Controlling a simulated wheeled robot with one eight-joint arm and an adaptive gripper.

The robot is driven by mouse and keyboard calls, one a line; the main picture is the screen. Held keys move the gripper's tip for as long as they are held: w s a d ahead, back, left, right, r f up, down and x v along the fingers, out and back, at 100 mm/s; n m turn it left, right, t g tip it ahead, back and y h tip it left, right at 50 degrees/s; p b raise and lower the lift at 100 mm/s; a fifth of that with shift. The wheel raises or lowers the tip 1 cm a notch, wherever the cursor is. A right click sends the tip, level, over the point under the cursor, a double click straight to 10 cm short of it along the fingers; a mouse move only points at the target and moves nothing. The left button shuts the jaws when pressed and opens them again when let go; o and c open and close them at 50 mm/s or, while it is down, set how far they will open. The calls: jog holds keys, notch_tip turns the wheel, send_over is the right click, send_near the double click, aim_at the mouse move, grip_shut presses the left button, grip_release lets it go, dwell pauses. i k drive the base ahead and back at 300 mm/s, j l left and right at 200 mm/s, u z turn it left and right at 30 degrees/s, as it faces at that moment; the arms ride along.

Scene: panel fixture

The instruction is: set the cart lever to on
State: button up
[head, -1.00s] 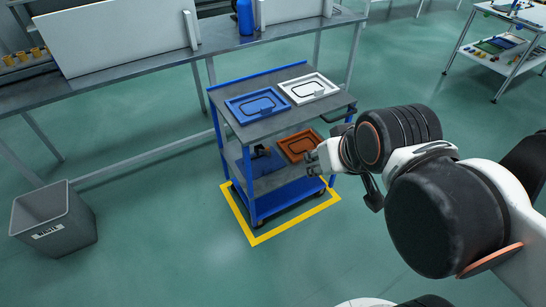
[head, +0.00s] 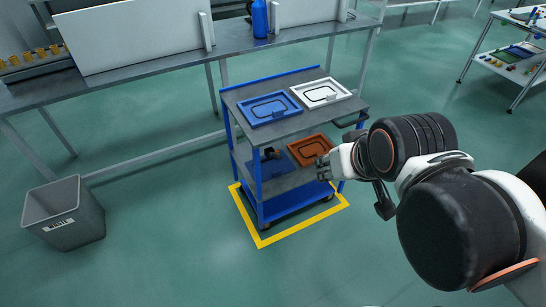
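The cart (head: 229,101) is blue with grey shelves and stands inside a yellow floor outline. A dark handle-like part (head: 352,121) sticks out at its right end; I cannot tell whether it is the lever. A small dark item (head: 270,153) on the lower shelf is too small to make out. No on or off marking is readable. My gripper (head: 323,168) is at the cart's right side, by the lower shelf and in front of the orange tray's right edge. Its fingers are small and grey, and I cannot tell whether they are open or touching anything.
A blue tray (head: 268,107) and a white tray (head: 321,92) lie on the cart top, an orange tray (head: 310,149) below. A long bench (head: 130,80) runs behind. A grey waste bin (head: 65,217) stands left. The front floor is clear.

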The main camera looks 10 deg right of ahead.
aim_at(274, 155)
jog(key=k+j+u, duration=0.2)
jog(key=j, duration=0.6)
jog(key=j+u, duration=0.15)
jog(key=j, duration=0.65)
jog(key=i, duration=0.05)
